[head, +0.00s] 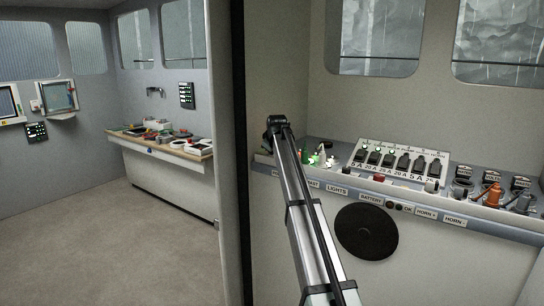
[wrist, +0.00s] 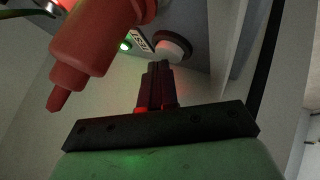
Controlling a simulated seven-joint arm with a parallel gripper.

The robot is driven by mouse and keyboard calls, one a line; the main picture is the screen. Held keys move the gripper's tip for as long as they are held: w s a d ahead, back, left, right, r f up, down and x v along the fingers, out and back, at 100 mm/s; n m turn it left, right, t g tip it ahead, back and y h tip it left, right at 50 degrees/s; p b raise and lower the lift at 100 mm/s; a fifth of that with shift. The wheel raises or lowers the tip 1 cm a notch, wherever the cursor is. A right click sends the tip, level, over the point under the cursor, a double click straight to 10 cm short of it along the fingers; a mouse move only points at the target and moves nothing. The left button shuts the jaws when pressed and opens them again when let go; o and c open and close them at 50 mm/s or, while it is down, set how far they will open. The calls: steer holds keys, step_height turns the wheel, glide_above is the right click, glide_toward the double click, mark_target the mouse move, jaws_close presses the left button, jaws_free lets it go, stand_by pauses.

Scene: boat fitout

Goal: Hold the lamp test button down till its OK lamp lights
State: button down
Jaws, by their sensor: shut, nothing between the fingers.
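In the wrist view, a round button (wrist: 172,48) with a pale rim and reddish face sits on a panel beside a white label (wrist: 141,41), which seems to read TEST. A small green lamp (wrist: 125,46) glows on the label's other side; I cannot read any OK marking by it. My gripper (wrist: 158,68) is shut and empty, its dark fingertips just short of or against the button; I cannot tell whether they touch. In the head view my arm runs up to the console's left end, and the fingertips and button are hidden.
A red bottle (wrist: 92,52) with a nozzle is close beside my fingers in the wrist view. In the head view the console (head: 335,178) carries breakers (head: 397,160) and orange bottles (head: 492,195). A dark partition (head: 237,150) stands left of my arm.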

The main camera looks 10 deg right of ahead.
steer(key=shift+r, duration=0.95)
steer(key=shift+r, duration=2.45)
